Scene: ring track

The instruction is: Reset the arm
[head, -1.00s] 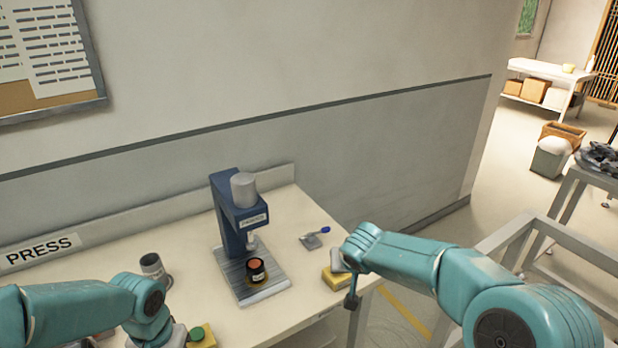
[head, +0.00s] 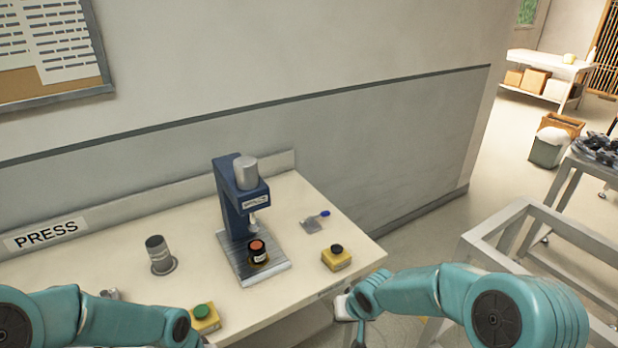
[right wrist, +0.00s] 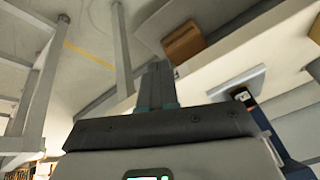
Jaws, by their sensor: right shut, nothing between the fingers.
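My right arm (head: 430,295) comes in from the right in the head view. Its right gripper (head: 357,325) hangs in front of the bench's right front edge, clear of everything on the bench. In the right wrist view the dark fingers of the right gripper (right wrist: 157,85) are together, with nothing between them. My left arm (head: 110,318) lies low across the bottom left, its wrist beside the yellow box with a green button (head: 204,316). The left gripper is below the picture edge.
The bench (head: 205,285) carries a blue press (head: 236,205) with a black orange-topped cylinder (head: 258,254) under it. A yellow box with a black button (head: 337,260) and a grey cylinder (head: 158,252) stand either side. A grey metal frame (head: 500,235) is at right.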

